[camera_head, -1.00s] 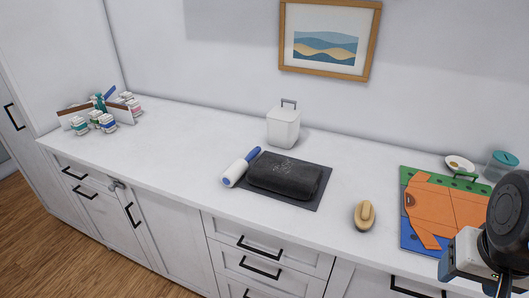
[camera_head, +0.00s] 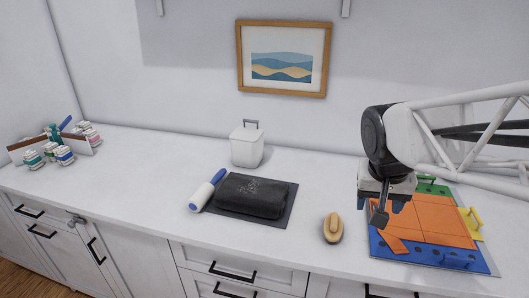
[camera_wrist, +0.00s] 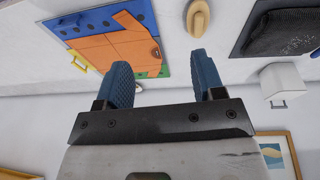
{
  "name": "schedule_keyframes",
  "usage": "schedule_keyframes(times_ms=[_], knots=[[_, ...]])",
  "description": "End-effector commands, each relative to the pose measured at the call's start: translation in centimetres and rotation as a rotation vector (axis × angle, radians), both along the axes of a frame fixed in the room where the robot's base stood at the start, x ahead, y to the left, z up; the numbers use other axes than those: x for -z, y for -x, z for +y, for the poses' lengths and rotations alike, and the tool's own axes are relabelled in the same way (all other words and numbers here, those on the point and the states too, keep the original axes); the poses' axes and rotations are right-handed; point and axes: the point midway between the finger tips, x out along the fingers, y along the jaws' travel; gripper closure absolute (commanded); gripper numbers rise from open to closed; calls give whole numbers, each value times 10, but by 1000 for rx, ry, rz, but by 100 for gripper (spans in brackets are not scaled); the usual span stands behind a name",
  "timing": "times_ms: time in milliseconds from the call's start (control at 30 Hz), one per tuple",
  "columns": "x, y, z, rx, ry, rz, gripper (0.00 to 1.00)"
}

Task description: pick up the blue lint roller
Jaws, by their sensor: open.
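The lint roller (camera_head: 205,192) lies on the white counter, left of a dark folded towel, with a white roll at the front and a blue handle pointing back. My gripper (camera_head: 388,212) is over the colourful board at the right, well to the right of the lint roller. In the wrist view my gripper (camera_wrist: 165,75) shows two blue fingers apart with nothing between them.
The dark towel (camera_head: 250,196) lies on a grey mat beside the roller. A white lidded bin (camera_head: 246,147) stands behind it. A wooden brush (camera_head: 333,228) lies between towel and board (camera_head: 440,257). Several small bottles (camera_head: 62,154) stand at far left. Counter left of the roller is clear.

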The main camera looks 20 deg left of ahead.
Motion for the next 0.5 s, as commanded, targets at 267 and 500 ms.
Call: schedule_keyframes(times_ms=[267, 500], knots=[[6, -65, 71, -16, 31, -13, 38], [19, -112, 144, -29, 53, -33, 38]])
